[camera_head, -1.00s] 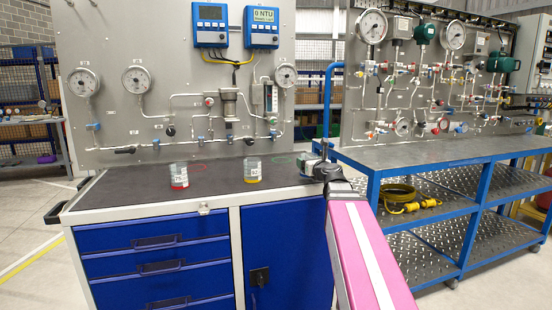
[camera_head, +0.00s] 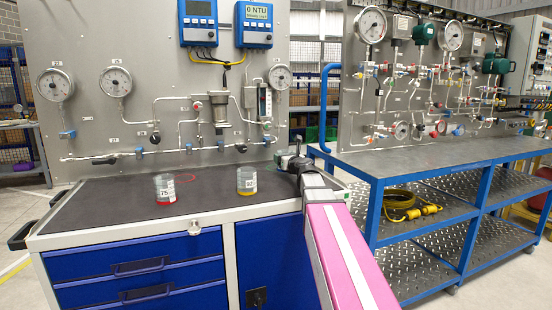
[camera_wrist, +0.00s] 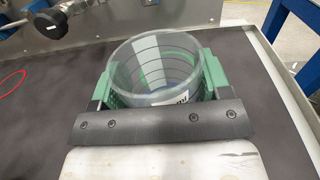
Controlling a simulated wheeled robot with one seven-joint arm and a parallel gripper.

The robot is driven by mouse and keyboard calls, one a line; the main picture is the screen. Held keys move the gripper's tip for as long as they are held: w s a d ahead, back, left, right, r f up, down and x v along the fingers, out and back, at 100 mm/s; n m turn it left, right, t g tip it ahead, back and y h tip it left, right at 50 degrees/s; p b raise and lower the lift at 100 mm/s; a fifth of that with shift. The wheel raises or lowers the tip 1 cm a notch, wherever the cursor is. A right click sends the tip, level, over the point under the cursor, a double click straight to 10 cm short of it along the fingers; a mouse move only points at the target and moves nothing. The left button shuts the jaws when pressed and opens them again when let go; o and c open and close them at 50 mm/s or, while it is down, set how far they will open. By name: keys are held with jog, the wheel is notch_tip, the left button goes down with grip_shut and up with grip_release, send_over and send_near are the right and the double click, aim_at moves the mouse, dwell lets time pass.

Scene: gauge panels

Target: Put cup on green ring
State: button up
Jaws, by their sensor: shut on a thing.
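My gripper (camera_wrist: 153,85) has green fingers on both sides of a clear, ribbed cup (camera_wrist: 155,62) with a printed label, and is shut on it. The cup appears upright above the dark bench top. Green arcs (camera_wrist: 150,78) show through the cup; I cannot tell whether they are the green ring or part of the cup. In the head view my gripper (camera_head: 293,162) is over the bench's right end, and its cup is not clearly visible.
The gauge panel with pipes and valves (camera_head: 140,110) rises behind the bench (camera_head: 110,205). A blue-framed bench (camera_head: 420,155) stands at the right.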

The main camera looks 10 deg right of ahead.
jog(key=x, duration=0.8)
jog(key=shift+w, duration=0.35)
jog(key=shift+w+a+f, duration=0.15)
jog(key=shift+w+f, duration=0.05)
jog(key=shift+f, duration=0.15)
jog(key=shift+s+f, duration=0.15)
jog(key=shift+f, duration=0.3)
jog(key=shift+f, duration=0.1)
jog(key=o, duration=0.9)
jog(key=v, duration=1.2)
